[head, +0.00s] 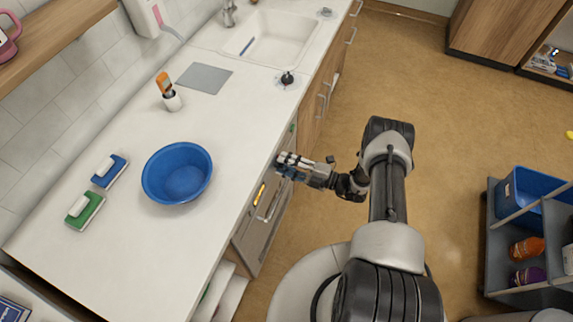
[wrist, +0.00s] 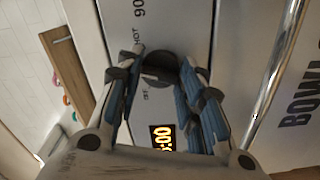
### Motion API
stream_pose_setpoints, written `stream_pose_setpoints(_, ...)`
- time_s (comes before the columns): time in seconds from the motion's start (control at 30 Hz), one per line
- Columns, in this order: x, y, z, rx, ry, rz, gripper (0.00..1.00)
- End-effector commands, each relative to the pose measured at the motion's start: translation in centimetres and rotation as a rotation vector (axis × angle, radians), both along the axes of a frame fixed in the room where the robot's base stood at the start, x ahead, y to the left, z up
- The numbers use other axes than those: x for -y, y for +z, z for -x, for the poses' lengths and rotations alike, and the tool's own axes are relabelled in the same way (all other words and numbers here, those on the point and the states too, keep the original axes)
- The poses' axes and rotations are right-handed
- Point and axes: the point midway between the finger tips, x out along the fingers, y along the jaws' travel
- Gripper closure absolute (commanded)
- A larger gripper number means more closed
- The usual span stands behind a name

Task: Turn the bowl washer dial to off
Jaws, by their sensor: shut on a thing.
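The bowl washer (head: 252,232) is a grey front under the counter, with a handle and a lit amber display. In the wrist view its panel shows the dark round dial (wrist: 162,68), with OFF, HOT and 90 printed around it. The amber display (wrist: 161,138) is close to the dial, and BOWL is printed beyond the handle. My gripper (head: 283,165) is at the counter's front edge, and its blue-padded fingers are closed on either side of the dial. In the head view my gripper hides the dial.
The washer's bar handle (wrist: 275,75) runs close beside my fingers. A grey cart (head: 500,245) stands at the right. The floor between is clear.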

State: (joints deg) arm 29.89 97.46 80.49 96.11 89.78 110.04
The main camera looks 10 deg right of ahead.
Motion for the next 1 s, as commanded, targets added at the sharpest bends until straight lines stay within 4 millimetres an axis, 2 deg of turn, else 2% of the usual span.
stream_pose_setpoints(0.27,0.04,-0.29,-0.05,0.133,0.000,0.097,0.89)
stream_pose_setpoints(1.0,0.06,-0.18,-0.09,0.697,-0.001,0.507,0.89)
